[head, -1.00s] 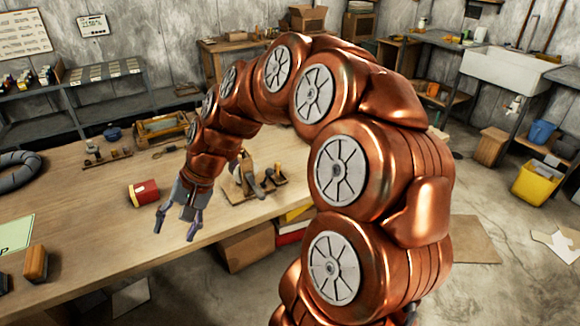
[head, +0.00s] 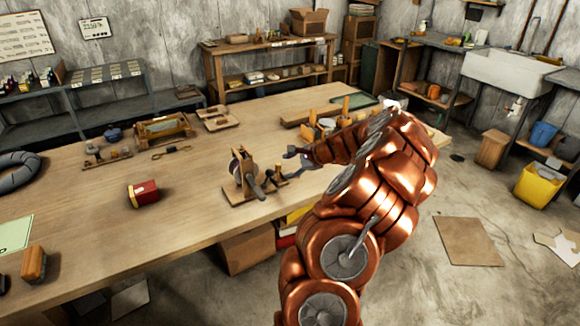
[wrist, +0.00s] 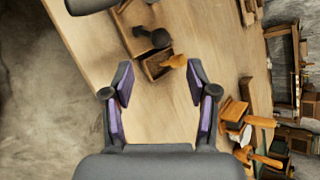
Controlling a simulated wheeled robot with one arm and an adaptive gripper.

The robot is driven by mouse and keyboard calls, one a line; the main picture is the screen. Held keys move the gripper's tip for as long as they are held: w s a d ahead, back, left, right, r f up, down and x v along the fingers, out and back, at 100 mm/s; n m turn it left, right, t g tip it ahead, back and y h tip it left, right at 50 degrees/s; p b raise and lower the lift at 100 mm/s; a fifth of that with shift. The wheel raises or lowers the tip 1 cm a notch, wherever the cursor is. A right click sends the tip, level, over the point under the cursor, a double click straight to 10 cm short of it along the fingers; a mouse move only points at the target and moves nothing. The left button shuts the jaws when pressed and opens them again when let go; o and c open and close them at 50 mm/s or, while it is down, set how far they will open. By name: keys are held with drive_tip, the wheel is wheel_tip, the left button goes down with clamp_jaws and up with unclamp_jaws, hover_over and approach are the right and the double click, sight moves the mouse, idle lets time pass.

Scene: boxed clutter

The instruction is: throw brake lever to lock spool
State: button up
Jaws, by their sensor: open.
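The spool device (head: 232,194) stands on the workbench on a wooden base, with upright wooden parts and a dark round spool between them. A grey lever-like arm (head: 257,187) slants down at its front; I cannot tell for sure that this is the brake lever. Small dark and wooden parts sit at its right end. My gripper (head: 291,154) is open and empty, just right of the device and apart from it. In the wrist view, my gripper (wrist: 160,78) points at bare bench, with part of the device (wrist: 158,65) beyond the fingertips.
A red box (head: 143,192) lies left of the device on the workbench (head: 190,215). A wooden frame (head: 163,128) and small fixtures stand farther back. Other wooden items (head: 310,128) stand behind my arm at the right.

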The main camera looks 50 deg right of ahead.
sight(273, 171)
drive_tip(key=shift+b+x, duration=2.3)
drive_tip(key=shift+x, duration=2.65)
drive_tip(key=shift+s+d+r, duration=0.1)
drive_tip(key=shift+s, duration=0.05)
drive_tip(key=c, duration=1.1)
